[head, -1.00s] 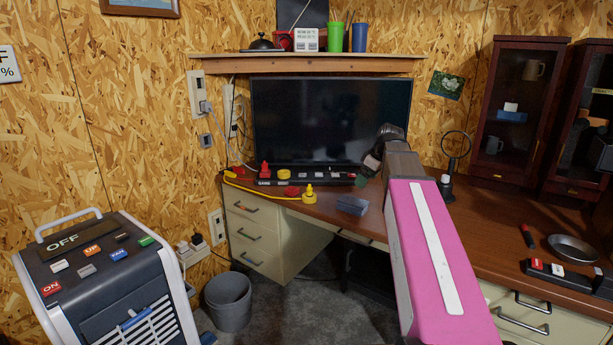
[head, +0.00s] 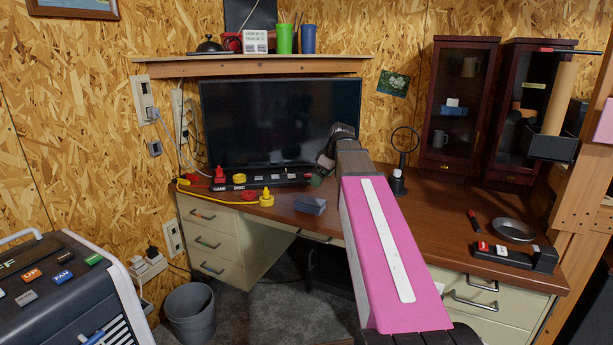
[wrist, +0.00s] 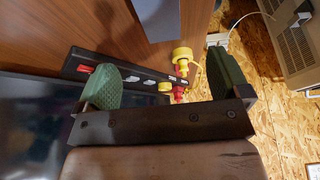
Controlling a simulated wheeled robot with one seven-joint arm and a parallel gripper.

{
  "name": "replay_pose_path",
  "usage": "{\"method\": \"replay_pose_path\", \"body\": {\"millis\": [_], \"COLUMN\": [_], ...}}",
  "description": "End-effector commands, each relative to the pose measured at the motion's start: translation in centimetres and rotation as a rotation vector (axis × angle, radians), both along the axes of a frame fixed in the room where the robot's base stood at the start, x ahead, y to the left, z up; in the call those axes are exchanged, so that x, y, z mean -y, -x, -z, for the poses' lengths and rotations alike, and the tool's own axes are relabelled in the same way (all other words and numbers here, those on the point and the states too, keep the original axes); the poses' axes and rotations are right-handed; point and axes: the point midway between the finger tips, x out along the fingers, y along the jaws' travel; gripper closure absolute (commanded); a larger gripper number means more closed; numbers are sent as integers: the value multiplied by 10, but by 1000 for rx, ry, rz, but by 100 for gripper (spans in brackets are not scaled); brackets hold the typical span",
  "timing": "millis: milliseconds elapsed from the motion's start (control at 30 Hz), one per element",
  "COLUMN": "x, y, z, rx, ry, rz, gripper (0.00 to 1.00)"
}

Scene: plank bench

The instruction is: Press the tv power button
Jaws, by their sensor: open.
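The dark, blank TV (head: 270,120) stands at the back of the desk under a wooden shelf. In front of it lies a long black button bar (head: 262,182) with labels and small pale buttons. My gripper (head: 318,178) is at the bar's right end and hides part of it. In the wrist view my gripper (wrist: 166,82) is open and empty, its green fingertips apart. The bar (wrist: 140,77) passes between and behind the fingers. A red button (wrist: 84,69) sits at its end near the left finger. I cannot read which button is power.
A blue-grey block (head: 310,205) lies on the desk (head: 420,220) near my arm. A ring stand (head: 400,165) is to the right. A grey bin (head: 190,312) and a unit with coloured buttons (head: 65,290) stand left.

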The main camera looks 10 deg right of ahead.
Motion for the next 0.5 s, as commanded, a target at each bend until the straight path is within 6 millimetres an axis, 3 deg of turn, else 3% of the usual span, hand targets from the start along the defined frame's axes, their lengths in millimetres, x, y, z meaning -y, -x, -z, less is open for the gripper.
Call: {"method": "replay_pose_path", "body": {"millis": [200,267,500], "x": [0,0,0], "y": [0,0,0], "z": [0,0,0], "rx": [0,0,0], "ry": [0,0,0], "rz": [0,0,0], "gripper": [6,22,100]}}
